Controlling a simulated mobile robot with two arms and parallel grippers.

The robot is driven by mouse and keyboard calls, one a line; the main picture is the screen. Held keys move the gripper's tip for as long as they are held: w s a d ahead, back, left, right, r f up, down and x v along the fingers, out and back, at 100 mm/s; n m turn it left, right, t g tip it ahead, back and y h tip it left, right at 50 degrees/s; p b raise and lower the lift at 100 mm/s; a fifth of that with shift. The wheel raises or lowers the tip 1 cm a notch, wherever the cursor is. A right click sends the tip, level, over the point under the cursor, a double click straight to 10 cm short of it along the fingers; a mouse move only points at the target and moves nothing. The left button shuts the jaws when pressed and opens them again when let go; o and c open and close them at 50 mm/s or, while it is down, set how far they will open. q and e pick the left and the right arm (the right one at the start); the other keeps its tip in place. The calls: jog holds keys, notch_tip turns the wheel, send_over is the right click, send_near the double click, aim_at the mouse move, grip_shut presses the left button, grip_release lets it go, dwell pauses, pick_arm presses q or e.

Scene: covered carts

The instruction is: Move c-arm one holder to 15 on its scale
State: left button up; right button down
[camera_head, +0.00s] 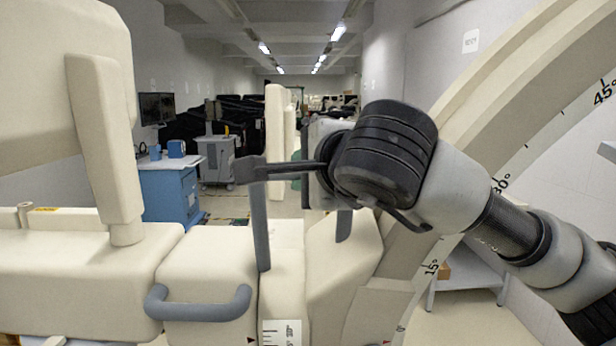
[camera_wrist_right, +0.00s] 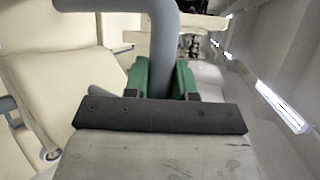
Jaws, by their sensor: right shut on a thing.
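The cream c-arm body (camera_head: 210,265) fills the lower left of the head view. Its curved arc (camera_head: 480,110) rises at the right, with a degree scale showing 15°, 30° and 45°. A ruled white scale (camera_head: 281,333) with a small red mark beside it shows at the bottom edge; its numbers are too small to read. A grey upright handle (camera_head: 261,225) stands on the body. In the right wrist view, the green fingers of my right gripper (camera_wrist_right: 160,80) are shut around a bent grey handle (camera_wrist_right: 164,30). My right wrist mostly hides this grip in the head view. My left gripper is out of view.
A curved grey handle (camera_head: 198,304) projects from the front of the body. A blue cabinet (camera_head: 170,192) and a grey cart (camera_head: 217,158) stand further back on the left. A low grey table (camera_head: 468,272) stands behind the arc at right. Open floor lies in the aisle.

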jog(key=shift+w+d+r, duration=0.1)
jog(key=shift+r, duration=0.3)
jog(key=c, duration=0.9)
grip_release()
jog(key=shift+w+f, duration=0.15)
jog(key=shift+f, duration=0.05)
jog(key=shift+s+f, duration=0.1)
jog(key=shift+s, duration=0.1)
jog(key=shift+s+d+b, duration=0.1)
jog(key=shift+s+b, duration=0.25)
jog(key=shift+b, duration=0.1)
jog(key=shift+r+b+v, duration=0.2)
jog(key=shift+b+v, duration=2.05)
jog(key=shift+v, duration=2.75)
